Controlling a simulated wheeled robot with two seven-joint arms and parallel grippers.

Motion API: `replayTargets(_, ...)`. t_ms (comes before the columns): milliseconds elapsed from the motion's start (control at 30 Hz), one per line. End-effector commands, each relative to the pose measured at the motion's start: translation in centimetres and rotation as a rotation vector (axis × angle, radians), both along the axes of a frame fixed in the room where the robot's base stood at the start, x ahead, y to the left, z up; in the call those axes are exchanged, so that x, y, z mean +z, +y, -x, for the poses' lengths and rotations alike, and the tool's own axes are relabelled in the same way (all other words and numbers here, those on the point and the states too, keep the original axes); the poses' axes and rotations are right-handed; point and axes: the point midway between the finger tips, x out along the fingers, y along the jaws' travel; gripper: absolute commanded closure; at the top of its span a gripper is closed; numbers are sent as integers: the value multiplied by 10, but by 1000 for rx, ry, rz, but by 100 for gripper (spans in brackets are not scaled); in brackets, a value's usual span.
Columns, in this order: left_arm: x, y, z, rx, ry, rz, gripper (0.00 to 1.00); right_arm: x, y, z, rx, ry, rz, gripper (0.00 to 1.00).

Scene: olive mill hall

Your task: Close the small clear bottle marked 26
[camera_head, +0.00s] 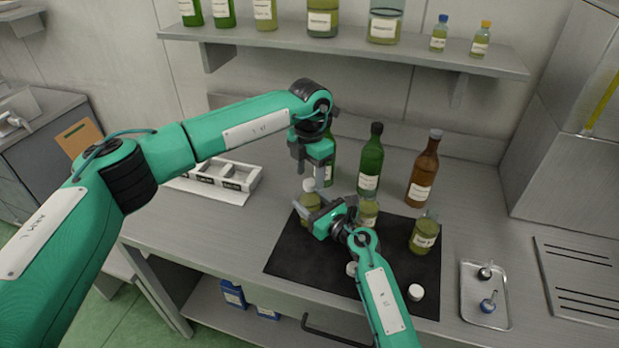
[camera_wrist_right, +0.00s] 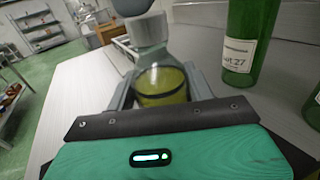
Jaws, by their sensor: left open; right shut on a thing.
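A small clear bottle (camera_head: 311,203) with yellow-green liquid stands at the far left of the black mat (camera_head: 290,255). My right gripper (camera_head: 314,214) is shut around its body; the wrist view shows the bottle (camera_wrist_right: 162,85) between the two fingers. The number 26 is not readable. A pale round piece (camera_head: 309,185), apparently a cap, is at the top of the bottle; the wrist view shows a grey-blue round piece (camera_wrist_right: 132,6) over the neck. I cannot tell whether it is seated. My left gripper (camera_head: 314,178) points down, open, just above it.
Two more small bottles (camera_head: 367,213) (camera_head: 424,236) stand on the mat, with loose white caps (camera_head: 352,268) (camera_head: 416,292). Tall green (camera_head: 370,165) and brown (camera_head: 423,172) bottles stand behind. A metal tray (camera_head: 470,318) with two stoppers is right; a white rack (camera_head: 240,188) is left.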

Motion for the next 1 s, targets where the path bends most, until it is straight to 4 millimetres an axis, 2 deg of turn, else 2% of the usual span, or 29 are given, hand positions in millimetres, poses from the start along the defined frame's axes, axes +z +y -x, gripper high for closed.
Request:
replayTargets(200, 49, 0, -1, 0, -4, 0, 46, -1, 0, 0, 0, 1, 1, 100)
replayTargets(400, 83, 0, -1, 0, -3, 0, 46, -1, 0, 0, 0, 1, 1, 100)
replayTargets(600, 96, 0, 0, 0, 0, 0, 46, -1, 0, 0, 0, 1, 1, 100)
replayTargets(867, 97, 0, 0, 0, 0, 0, 46, 0, 0, 0, 0, 1, 1, 100)
replayTargets(900, 97, 0, 0, 0, 0, 0, 46, 0, 0, 0, 0, 1, 1, 41)
replayTargets(1000, 97, 0, 0, 0, 0, 0, 46, 0, 0, 0, 0, 1, 1, 22)
